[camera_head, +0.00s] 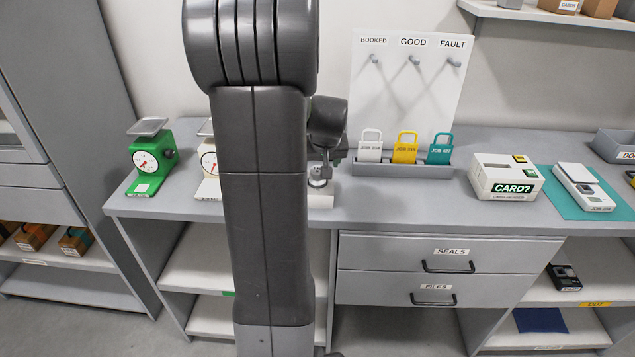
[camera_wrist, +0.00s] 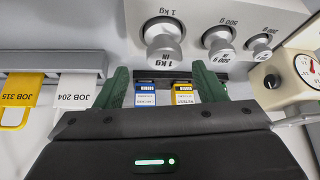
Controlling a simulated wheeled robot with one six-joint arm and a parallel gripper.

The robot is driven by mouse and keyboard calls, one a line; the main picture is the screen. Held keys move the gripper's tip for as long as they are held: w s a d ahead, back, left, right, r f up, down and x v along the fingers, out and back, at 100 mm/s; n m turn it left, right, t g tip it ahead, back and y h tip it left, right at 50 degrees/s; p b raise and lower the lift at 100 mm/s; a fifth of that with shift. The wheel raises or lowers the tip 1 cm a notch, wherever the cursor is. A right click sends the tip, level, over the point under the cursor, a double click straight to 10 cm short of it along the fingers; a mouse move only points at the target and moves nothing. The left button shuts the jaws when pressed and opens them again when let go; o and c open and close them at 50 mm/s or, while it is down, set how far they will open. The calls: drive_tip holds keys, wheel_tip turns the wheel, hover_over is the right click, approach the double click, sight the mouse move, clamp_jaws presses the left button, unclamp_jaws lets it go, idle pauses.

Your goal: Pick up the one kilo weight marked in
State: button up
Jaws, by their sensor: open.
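In the wrist view, the one kilo weight (camera_wrist: 163,48) is a silver knobbed weight with "IN" and "1 kg" on it. It stands in the white weight block (camera_wrist: 205,12), at the left end of a row. My gripper (camera_wrist: 163,76) is open, its two green fingers spread wide. The weight lies beyond the fingertips, roughly in line with the gap, and nothing is held. In the head view, a weight (camera_head: 318,177) and the block (camera_head: 320,201) show partly beside my arm, which hides the rest.
Two smaller weights, one (camera_wrist: 221,45) and another (camera_wrist: 262,49), stand right of the kilo weight. A cream dial scale (camera_wrist: 292,80) is close at right. Job tags, white (camera_wrist: 85,88) and yellow (camera_wrist: 22,92), are at left. Blue (camera_wrist: 145,97) and yellow (camera_wrist: 183,97) labelled items show between the fingers.

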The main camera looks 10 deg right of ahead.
sight(318, 169)
drive_tip(key=shift+s+a+p+x, duration=0.1)
drive_tip(key=shift+a+p+x, duration=0.1)
drive_tip(key=shift+x, duration=0.95)
drive_tip(key=shift+s+a+p+x, duration=0.1)
drive_tip(key=shift+s+p+x, duration=0.1)
drive_tip(key=shift+x, duration=0.9)
drive_tip(key=shift+w+f, duration=0.1)
drive_tip(key=shift+f, duration=0.05)
clamp_jaws()
